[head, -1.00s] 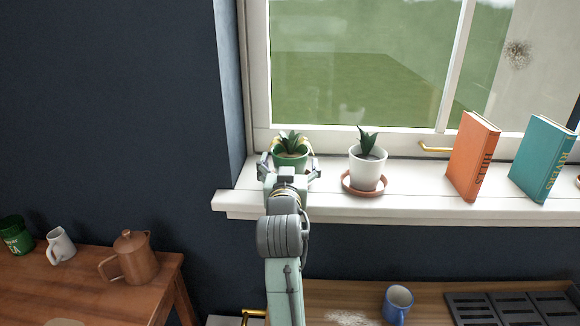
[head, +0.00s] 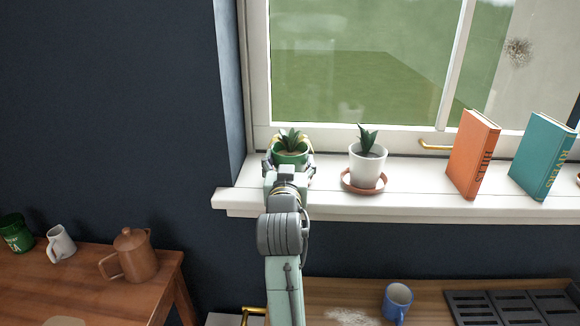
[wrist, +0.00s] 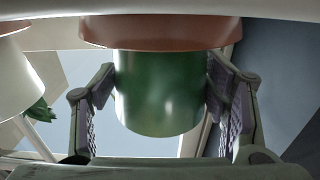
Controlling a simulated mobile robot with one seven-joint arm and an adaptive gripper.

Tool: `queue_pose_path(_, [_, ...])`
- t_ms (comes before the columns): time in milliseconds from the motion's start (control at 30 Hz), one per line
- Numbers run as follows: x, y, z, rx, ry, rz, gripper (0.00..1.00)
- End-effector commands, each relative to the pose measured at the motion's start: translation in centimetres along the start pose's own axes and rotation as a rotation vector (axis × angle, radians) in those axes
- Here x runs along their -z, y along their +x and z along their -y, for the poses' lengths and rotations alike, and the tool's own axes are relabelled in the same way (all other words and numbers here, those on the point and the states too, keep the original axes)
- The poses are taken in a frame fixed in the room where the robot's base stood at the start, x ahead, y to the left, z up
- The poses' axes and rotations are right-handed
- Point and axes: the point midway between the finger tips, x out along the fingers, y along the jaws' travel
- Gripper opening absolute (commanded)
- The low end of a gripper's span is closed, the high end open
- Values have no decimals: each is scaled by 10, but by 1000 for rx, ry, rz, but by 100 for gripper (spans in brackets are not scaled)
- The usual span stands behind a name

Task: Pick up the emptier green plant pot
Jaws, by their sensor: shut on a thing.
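The green plant pot (head: 290,158), with a small spiky plant in it, stands at the left end of the white windowsill. My gripper (head: 289,168) reaches it from the front and is shut on its sides. In the wrist view the green pot (wrist: 158,92) sits between the two finger pads, with a terracotta saucer (wrist: 155,32) at its base; this view looks upside down. A white pot (head: 368,168) with a similar plant stands to the right on its own terracotta saucer (head: 348,187). No second green plant pot shows.
An orange book (head: 472,155) and a teal book (head: 541,157) stand farther right on the sill (head: 410,206). The window frame is close behind the pots and the wall recess close at left. A copper pot (head: 133,257) and mugs stand on lower surfaces.

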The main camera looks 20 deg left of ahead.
Motion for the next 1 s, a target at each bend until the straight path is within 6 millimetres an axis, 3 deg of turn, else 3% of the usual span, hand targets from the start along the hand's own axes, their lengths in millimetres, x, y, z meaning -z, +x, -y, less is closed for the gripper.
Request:
queue_pose_path(433, [5, 0, 0, 1, 1, -5, 23])
queue_pose_path(900, [37, 0, 0, 1, 1, -7, 23])
queue_pose_path(1000, [37, -10, 2, 1, 1, -5, 23])
